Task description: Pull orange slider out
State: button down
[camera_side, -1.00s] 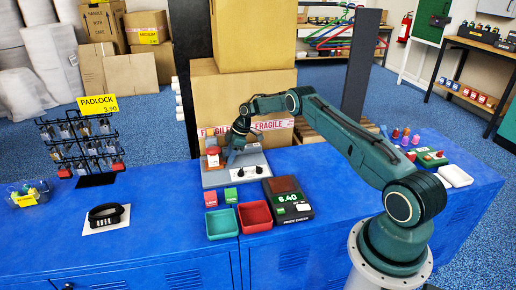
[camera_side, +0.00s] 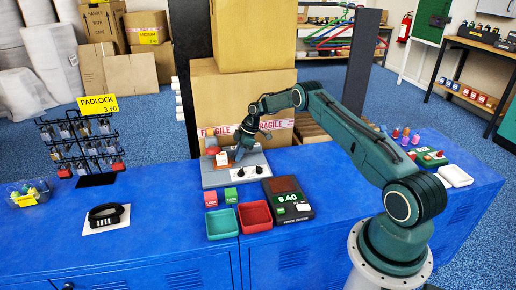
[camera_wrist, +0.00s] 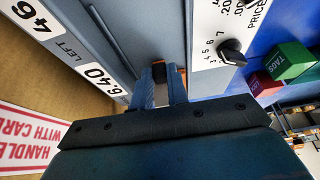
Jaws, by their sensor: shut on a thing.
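The grey machine (camera_side: 262,170) stands at the back of the blue counter, with black knobs on its face. My gripper (camera_side: 238,158) is tilted down at its top. In the wrist view my gripper's fingers (camera_wrist: 163,84) are close together against the grey panel (camera_wrist: 130,50). A small bit of the orange slider (camera_wrist: 183,72) shows at the fingertips, and the fingers are shut on it. Most of the slider is hidden by the fingers. How far it stands out is too small to tell.
A red part (camera_side: 211,150) and a white piece (camera_side: 222,159) lie just left of my gripper. A black dial (camera_wrist: 232,52) is close to its right in the wrist view. Red and green blocks, two trays (camera_side: 221,224) and a price checker (camera_side: 288,200) stand in front. Cartons (camera_side: 240,95) rise behind.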

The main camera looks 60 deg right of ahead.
jog(key=s+d, duration=0.5)
jog(key=shift+s+d, duration=0.4)
jog(key=c, duration=1.4)
grip_release()
jog(key=shift+o, duration=0.2)
jog(key=shift+v, duration=0.75)
jog(key=v, duration=1.2)
jog(key=shift+r, duration=0.15)
